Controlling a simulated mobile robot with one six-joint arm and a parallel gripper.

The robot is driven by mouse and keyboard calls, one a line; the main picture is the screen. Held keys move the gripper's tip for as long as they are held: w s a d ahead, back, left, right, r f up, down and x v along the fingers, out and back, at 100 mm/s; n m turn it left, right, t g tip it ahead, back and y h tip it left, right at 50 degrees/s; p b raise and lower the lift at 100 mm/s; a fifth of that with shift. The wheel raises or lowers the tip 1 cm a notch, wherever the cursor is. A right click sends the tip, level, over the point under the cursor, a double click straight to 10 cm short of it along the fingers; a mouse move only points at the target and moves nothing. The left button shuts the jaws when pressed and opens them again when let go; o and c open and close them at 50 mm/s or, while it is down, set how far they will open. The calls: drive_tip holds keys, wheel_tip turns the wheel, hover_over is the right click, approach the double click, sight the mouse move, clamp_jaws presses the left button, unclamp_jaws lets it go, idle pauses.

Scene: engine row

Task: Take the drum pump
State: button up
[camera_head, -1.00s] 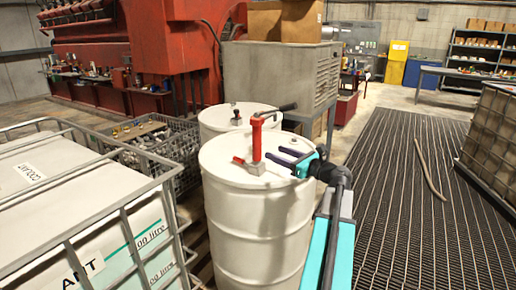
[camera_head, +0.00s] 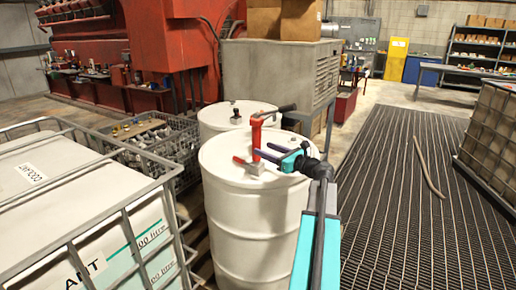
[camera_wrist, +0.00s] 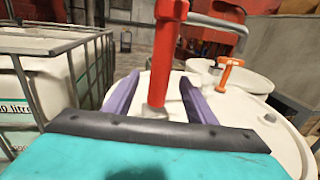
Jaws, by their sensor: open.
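The red drum pump (camera_head: 256,138) stands upright on top of the front white drum (camera_head: 255,215), with a dark handle reaching right from its top. My gripper (camera_head: 265,149) is open and reaches in from the right at the height of the pump's red column. In the wrist view, the pump's column (camera_wrist: 168,45) shows between the two purple fingers of my gripper (camera_wrist: 160,82), with visible space on both sides. I cannot tell whether the column is fully between the fingertips or just beyond them. The column's top is cut off in the wrist view.
A second white drum (camera_head: 218,113) stands just behind. An orange T-shaped part (camera_wrist: 228,73) shows right of the pump in the wrist view. A caged coolant tank (camera_head: 75,190) is at left, a wire crate (camera_head: 165,155) behind it.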

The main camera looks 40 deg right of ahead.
sight(260, 147)
drive_tip(key=shift+w+p, duration=0.5)
drive_tip(key=shift+w, duration=1.1)
drive_tip(key=shift+c, duration=0.4)
clamp_jaws()
